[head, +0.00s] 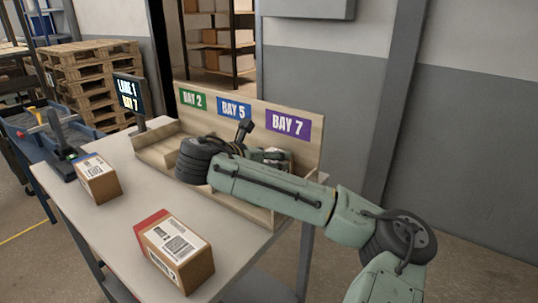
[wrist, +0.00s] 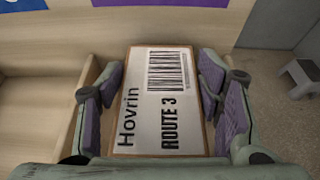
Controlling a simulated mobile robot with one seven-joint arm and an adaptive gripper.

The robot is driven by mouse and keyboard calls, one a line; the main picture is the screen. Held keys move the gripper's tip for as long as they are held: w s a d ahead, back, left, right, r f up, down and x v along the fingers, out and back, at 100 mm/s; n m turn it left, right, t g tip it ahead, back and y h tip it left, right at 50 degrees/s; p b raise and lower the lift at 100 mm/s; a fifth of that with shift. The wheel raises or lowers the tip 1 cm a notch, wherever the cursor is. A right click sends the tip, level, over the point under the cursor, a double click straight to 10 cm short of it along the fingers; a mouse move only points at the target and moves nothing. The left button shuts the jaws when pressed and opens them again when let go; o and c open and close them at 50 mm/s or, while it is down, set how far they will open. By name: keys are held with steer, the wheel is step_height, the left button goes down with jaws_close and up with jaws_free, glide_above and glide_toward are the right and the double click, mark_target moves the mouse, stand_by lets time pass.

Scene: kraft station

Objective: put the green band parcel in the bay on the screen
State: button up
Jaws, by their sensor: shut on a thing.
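A parcel (wrist: 160,110) with a white label reading "Hovrin" and "ROUTE 3" is between the two purple-padded fingers of my gripper (wrist: 158,85), which is shut on it. No coloured band shows on its visible face, so I cannot tell its band colour. It is at the bay under the purple BAY 7 sign (head: 288,124), right of a wooden divider (wrist: 75,125). Whether it rests on the bay floor is hidden. In the head view my arm mostly hides it and my gripper. The screen (head: 129,95) reads "LANE 1" and "BAY 7".
A red-banded parcel (head: 174,250) stands at the table's (head: 130,205) front, and another box (head: 99,180) at its left. The BAY 2 (head: 193,99) and BAY 5 (head: 234,108) signs are left of BAY 7. A pallet stack (head: 90,75) stands behind.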

steer(key=o, duration=1.5)
steer(key=shift+f, duration=0.1)
steer(key=shift+c, duration=0.2)
steer(key=shift+r, duration=0.2)
steer(key=shift+s+a+r, duration=0.25)
steer(key=shift+s+a, duration=0.05)
steer(key=shift+s, duration=0.05)
steer(key=b+v, duration=0.2)
steer(key=v, duration=0.9)
steer(key=shift+f, duration=0.2)
steer(key=shift+s+f, duration=0.1)
steer(key=shift+s, duration=0.05)
